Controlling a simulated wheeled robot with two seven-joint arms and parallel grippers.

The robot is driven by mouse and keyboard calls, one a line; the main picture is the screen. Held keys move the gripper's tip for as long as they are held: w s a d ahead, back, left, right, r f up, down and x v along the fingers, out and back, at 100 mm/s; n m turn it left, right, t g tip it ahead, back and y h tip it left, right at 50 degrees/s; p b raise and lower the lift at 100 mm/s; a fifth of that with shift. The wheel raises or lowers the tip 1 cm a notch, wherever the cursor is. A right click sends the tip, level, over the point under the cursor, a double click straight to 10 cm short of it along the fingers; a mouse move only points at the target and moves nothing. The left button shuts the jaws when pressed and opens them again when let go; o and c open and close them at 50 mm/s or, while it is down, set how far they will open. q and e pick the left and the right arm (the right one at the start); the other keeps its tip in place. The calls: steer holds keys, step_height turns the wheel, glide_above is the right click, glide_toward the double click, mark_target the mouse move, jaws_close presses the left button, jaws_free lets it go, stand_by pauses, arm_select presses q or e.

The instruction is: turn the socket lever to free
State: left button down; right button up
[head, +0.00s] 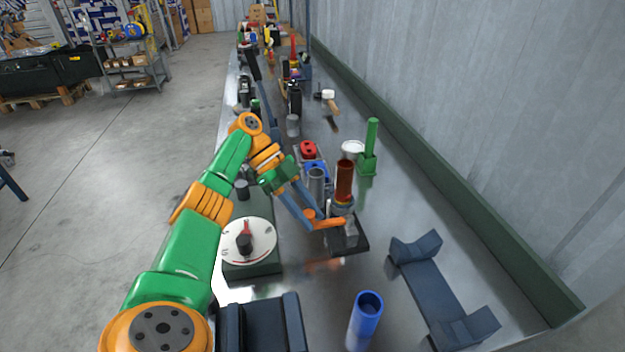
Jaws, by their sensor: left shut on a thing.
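The socket (347,238) stands on a dark base plate on the metal bench, right of centre. A reddish-brown tube (344,180) stands upright in it. The orange socket lever (328,222) sticks out from the socket's front toward the left. My left gripper (306,214) reaches down from the upper left, its blue-grey fingers at the lever's outer end and shut on it. The exact contact is small and partly hidden. My right gripper is not in view.
A white dial (262,228) with a dark knob stands left of the socket. A grey tube (316,183) and a green post (371,140) stand nearby. A blue cup (365,318) and a dark cradle (437,290) are in front. A low green wall edge (470,200) bounds the bench's right.

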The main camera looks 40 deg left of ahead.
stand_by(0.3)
arm_select(q)
steer(key=c, duration=0.6)
jaws_free()
steer(key=shift+o, duration=0.2)
steer(key=shift+r, duration=0.3)
step_height(320, 180, up, 3)
steer(key=shift+f+p, duration=0.1)
steer(key=shift+p, duration=0.45)
steer(key=s+d+r+b, duration=0.5)
steer(key=s+d+r, duration=0.4)
steer(key=s, duration=0.1)
steer(key=shift+s+r, duration=0.3)
